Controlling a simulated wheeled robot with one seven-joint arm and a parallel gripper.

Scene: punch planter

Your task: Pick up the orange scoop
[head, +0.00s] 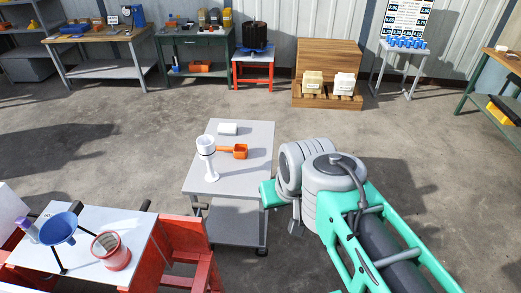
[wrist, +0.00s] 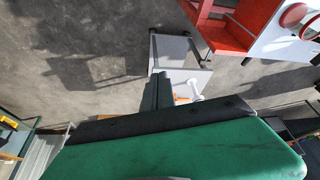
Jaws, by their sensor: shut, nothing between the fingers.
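The orange scoop (head: 240,151) lies on the grey top of a small cart (head: 232,184), its handle pointing left toward a white stand with a cup-like top (head: 206,147). In the wrist view a bit of orange (wrist: 182,99) shows beside a white piece (wrist: 196,86), partly hidden behind my gripper. My gripper (wrist: 158,80) is shut and empty. In the head view its green housing (head: 267,193) is at the cart's right side, apart from the scoop; the fingers cannot be made out there.
A white cylinder (head: 228,129) lies at the cart's back. A red-framed bench (head: 185,235) with a blue funnel (head: 58,229) and a red-rimmed container (head: 111,250) stands front left. Benches and a wooden crate (head: 328,70) line the back wall. Floor behind the cart is clear.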

